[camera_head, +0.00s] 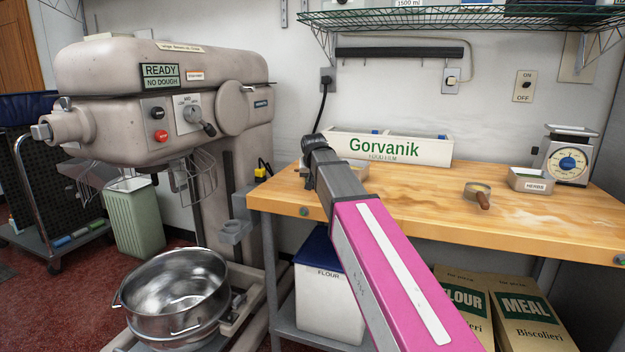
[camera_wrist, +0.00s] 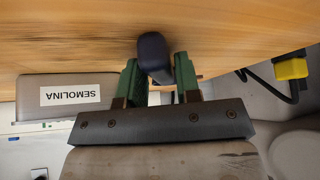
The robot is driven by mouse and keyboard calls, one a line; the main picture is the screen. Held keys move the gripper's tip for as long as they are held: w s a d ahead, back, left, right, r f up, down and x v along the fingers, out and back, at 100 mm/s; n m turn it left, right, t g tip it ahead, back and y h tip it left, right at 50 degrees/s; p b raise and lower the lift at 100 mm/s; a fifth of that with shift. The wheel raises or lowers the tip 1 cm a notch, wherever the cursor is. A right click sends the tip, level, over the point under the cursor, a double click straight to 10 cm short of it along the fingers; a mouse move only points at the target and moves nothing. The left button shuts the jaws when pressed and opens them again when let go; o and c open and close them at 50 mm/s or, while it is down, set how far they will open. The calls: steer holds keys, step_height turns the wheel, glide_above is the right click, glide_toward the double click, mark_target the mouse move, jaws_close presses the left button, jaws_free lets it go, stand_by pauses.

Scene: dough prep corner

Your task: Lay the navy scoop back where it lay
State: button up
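The navy scoop (camera_wrist: 154,58) shows in the wrist view as a dark blue, rounded handle between the two green fingers. My gripper (camera_wrist: 158,76) is shut on this handle. The rest of the scoop is hidden, and I cannot make the scoop out in the head view. There, my arm reaches over the left end of the wooden worktop (camera_head: 420,205) and hides the gripper. A tub labelled SEMOLINA (camera_wrist: 30,92) is beside the gripper in the wrist view.
The mixer (camera_head: 160,90) and steel bowl (camera_head: 175,290) stand left of the worktop. The Gorvanik box (camera_head: 345,147) stands against the wall. A wooden-handled round tool (camera_head: 478,190), herbs tub (camera_head: 533,184) and scale (camera_head: 569,163) are at right. The worktop's front middle is clear.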

steer(key=shift+o, duration=0.8)
steer(key=shift+r, duration=0.25)
steer(key=v, duration=1.2)
